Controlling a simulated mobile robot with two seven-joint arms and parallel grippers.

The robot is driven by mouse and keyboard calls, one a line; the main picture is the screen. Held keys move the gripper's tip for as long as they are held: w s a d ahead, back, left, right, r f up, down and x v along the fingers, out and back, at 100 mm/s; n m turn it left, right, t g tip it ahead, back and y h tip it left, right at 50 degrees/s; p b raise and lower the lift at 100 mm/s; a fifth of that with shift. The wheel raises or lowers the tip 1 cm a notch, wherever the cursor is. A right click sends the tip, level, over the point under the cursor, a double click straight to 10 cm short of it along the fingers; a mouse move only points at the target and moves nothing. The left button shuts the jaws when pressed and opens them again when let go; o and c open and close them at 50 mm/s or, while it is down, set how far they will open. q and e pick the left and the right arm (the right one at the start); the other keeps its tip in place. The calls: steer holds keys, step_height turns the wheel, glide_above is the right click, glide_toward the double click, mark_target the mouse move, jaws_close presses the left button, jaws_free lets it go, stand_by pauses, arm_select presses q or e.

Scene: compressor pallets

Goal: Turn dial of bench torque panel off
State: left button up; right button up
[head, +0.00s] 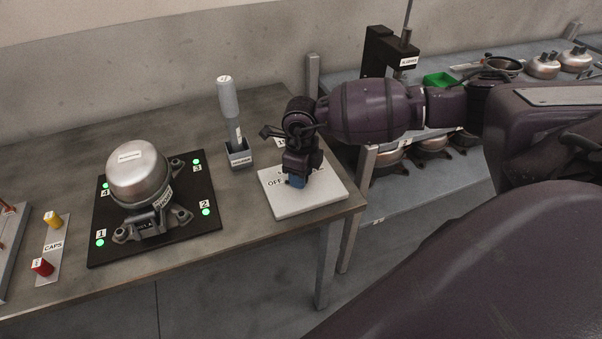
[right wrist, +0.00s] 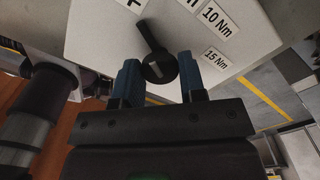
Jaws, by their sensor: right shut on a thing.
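The bench torque panel (head: 312,203) is a pale flat box at the right end of the bench, with an OFF label on its left part. My right gripper (head: 296,181) points down at its top, and hides the dial in the head view. In the right wrist view the dial (right wrist: 160,67) is a black round knob with a long lever toward the upper left. The panel (right wrist: 105,35) shows 10 Nm and 15 Nm labels there. My left gripper is not in view.
A grey driver-like tool (head: 228,97) stands in a holder (head: 239,154) left of the panel. A silver compressor (head: 138,175) sits on a black plate (head: 103,240) with green lights. A second bench (head: 450,175) stands behind right.

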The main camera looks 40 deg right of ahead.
steer(key=o, duration=0.9)
steer(key=shift+r, duration=0.1)
step_height(320, 180, up, 11)
steer(key=shift+f, duration=0.1)
stand_by(0.3)
